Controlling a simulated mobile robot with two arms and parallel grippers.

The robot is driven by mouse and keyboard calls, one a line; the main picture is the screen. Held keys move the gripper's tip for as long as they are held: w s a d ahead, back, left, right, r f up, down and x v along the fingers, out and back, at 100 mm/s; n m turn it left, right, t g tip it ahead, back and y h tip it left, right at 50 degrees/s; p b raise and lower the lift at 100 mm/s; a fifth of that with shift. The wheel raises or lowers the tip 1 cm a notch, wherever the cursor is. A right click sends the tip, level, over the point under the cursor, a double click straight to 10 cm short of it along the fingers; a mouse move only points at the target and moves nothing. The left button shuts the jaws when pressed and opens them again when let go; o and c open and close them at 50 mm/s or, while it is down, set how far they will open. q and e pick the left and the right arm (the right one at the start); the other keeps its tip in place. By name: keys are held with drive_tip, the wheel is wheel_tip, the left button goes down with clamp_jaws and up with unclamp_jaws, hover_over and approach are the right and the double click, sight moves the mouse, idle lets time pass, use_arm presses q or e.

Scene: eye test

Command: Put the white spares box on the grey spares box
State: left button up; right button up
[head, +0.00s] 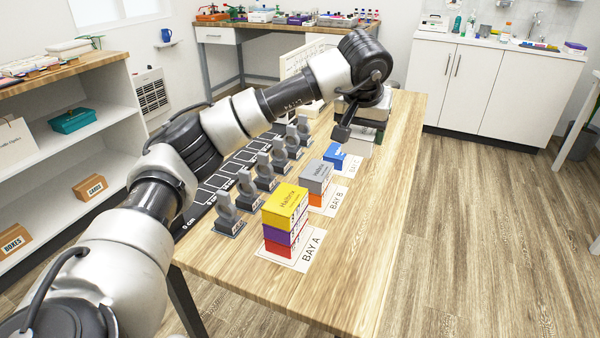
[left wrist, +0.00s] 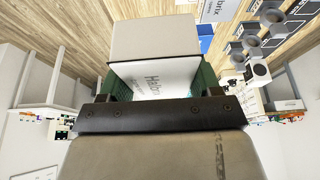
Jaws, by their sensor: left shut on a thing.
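My left gripper (head: 354,128) is at the far end of the table, above and behind bay C. In the left wrist view its green-padded fingers (left wrist: 160,84) are shut on the white spares box (left wrist: 152,38), which has lettering on its near face. In the head view the gripper mostly hides this box, and only a pale part (head: 358,146) shows. The grey spares box (head: 316,178) lies on top of an orange box (head: 322,197) in bay B, nearer to me than the held box. My right gripper is not in view.
In bay A a yellow box (head: 285,203) tops a stack with purple and red boxes. A blue box (head: 335,154) lies in bay C. Several grey stands (head: 247,190) line the left of the bays. The table's right side (head: 385,215) is clear.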

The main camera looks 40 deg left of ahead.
use_arm(q)
drive_tip(key=b, duration=0.1)
hover_over(319, 166)
drive_tip(key=s, duration=0.1)
drive_tip(key=f, duration=0.6)
drive_tip(key=shift+s+d+f, duration=0.15)
drive_tip(key=shift+s+f, duration=0.05)
drive_tip(key=shift+f, duration=0.1)
wheel_tip(319, 166, down, 4)
drive_tip(key=shift+f+b, duration=0.1)
drive_tip(key=shift+b, duration=0.25)
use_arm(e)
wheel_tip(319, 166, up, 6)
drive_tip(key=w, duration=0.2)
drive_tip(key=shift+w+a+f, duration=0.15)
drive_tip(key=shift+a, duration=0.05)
use_arm(q)
drive_tip(key=o, duration=0.5)
drive_tip(key=shift+f, duration=0.1)
drive_tip(key=o, duration=0.5)
drive_tip(key=shift+c, duration=0.2)
